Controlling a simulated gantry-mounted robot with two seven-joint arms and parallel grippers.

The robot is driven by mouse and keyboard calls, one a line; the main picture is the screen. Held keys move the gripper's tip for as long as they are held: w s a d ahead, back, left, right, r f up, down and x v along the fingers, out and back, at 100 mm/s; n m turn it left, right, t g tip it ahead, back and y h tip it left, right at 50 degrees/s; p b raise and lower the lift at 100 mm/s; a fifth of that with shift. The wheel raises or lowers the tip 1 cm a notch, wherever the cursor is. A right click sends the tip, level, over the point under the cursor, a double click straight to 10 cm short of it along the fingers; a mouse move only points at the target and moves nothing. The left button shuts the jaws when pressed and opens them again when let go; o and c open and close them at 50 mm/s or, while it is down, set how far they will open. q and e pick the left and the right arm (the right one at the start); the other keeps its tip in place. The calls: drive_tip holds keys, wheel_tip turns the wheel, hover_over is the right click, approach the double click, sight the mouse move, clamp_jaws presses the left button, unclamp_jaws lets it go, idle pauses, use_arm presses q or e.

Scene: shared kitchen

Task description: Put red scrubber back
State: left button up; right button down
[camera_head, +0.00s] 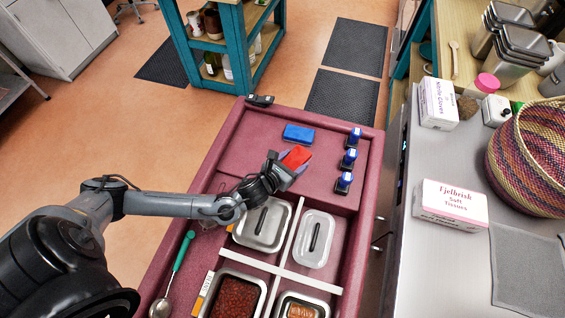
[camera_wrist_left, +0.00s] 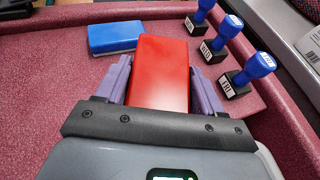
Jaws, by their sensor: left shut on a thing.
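The red scrubber (camera_head: 296,157) is a red block above the back part of the maroon cart top. It also shows in the left wrist view (camera_wrist_left: 160,72), between two purple fingers. My left gripper (camera_head: 285,163) is shut on the red scrubber; in the left wrist view its fingers (camera_wrist_left: 158,85) press on both sides. A blue scrubber (camera_head: 298,134) lies flat on the maroon surface just beyond the red one, and it is also in the left wrist view (camera_wrist_left: 115,37). I cannot tell whether the red scrubber touches the surface. My right gripper is not in view.
Several blue-handled stamps (camera_head: 348,158) stand right of the scrubbers. Lidded metal containers (camera_head: 262,225) and food pans (camera_head: 236,297) fill the front of the cart, with a green-handled ladle (camera_head: 178,262) at left.

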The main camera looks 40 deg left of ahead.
use_arm(q)
drive_tip(key=a+f, duration=0.2)
drive_tip(key=a, duration=0.1)
drive_tip(key=a+f, duration=0.1)
drive_tip(key=shift+w+a, duration=0.35)
drive_tip(key=shift+f+b, duration=0.3)
drive_tip(key=shift+f, duration=1.6)
drive_tip(key=shift+f, duration=0.2)
drive_tip(key=o, duration=1.3)
drive_tip(key=shift+r, duration=0.1)
drive_tip(key=shift+s+r, duration=0.25)
drive_tip(key=shift+s, duration=0.3)
drive_tip(key=p+v, duration=0.1)
drive_tip(key=v, duration=1)
